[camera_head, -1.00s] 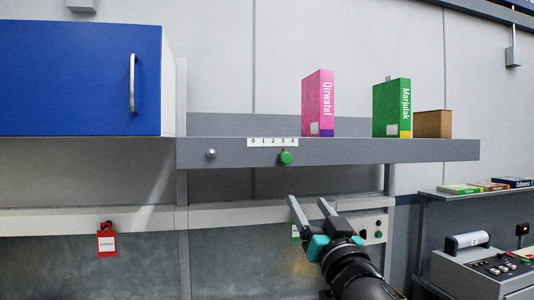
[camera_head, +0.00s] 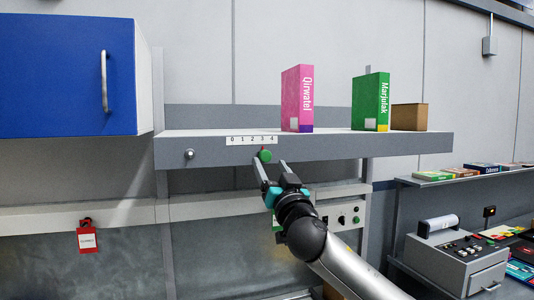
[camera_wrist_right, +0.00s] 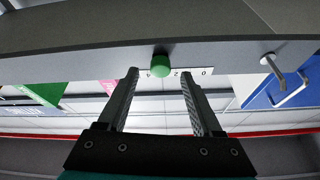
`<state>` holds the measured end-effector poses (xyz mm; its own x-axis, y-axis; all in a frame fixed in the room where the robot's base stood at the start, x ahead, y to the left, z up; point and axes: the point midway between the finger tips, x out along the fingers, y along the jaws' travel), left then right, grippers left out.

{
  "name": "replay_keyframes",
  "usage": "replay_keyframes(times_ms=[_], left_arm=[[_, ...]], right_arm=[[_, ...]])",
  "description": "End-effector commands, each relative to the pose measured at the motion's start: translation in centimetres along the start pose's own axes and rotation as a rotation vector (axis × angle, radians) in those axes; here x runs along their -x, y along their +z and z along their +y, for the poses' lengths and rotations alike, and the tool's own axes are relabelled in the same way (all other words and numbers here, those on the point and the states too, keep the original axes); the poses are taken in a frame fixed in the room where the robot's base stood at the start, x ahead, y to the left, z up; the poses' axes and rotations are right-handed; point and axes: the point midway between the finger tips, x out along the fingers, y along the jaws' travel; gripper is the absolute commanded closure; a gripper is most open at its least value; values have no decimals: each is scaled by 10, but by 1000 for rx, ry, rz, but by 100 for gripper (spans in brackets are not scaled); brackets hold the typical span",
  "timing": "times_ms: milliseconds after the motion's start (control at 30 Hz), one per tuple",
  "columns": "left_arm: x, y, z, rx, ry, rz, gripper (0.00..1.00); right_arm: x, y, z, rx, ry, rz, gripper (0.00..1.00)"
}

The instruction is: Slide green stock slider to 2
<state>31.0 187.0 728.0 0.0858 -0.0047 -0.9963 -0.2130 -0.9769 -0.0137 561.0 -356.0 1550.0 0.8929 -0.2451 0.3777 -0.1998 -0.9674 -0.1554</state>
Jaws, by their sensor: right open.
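The green slider knob (camera_head: 264,156) is on the front edge of the grey shelf, under the number scale (camera_head: 251,140) marked 0 to 4. It stands at about 3. My right gripper (camera_head: 269,164) is open just below and in front of the knob. In the right wrist view the green knob (camera_wrist_right: 161,65) shows between and just beyond the two open fingertips (camera_wrist_right: 159,76), with a gap on either side. The scale (camera_wrist_right: 185,72) appears upside down there and is partly hidden by the knob. My left gripper is not in view.
A silver knob (camera_head: 190,154) sits left on the same shelf edge. A pink box (camera_head: 297,98), a green box (camera_head: 370,102) and a brown box (camera_head: 409,117) stand on the shelf. A blue cabinet (camera_head: 60,75) is at left. A control panel (camera_head: 345,217) is below.

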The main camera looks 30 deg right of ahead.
Motion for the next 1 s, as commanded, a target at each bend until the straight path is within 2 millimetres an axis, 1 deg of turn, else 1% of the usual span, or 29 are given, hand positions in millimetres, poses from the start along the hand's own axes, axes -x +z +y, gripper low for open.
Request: replay_keyframes(times_ms=[33, 100, 300, 433, 700, 767, 1000], left_arm=[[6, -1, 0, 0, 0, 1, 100], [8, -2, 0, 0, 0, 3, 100], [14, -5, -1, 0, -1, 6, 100], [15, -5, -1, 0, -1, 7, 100], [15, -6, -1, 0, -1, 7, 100], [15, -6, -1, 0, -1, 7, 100], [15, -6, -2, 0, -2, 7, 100]], right_arm=[[-8, -3, -1, 0, 0, 1, 33], [-16, -3, 0, -1, 1, 1, 33], [-31, -1, 0, 0, 0, 0, 33], [-34, 0, 0, 0, -1, 0, 33], [-35, 0, 0, 0, -1, 0, 33], [-35, 0, 0, 0, -1, 0, 39], [-34, 0, 0, 0, -1, 0, 66]])
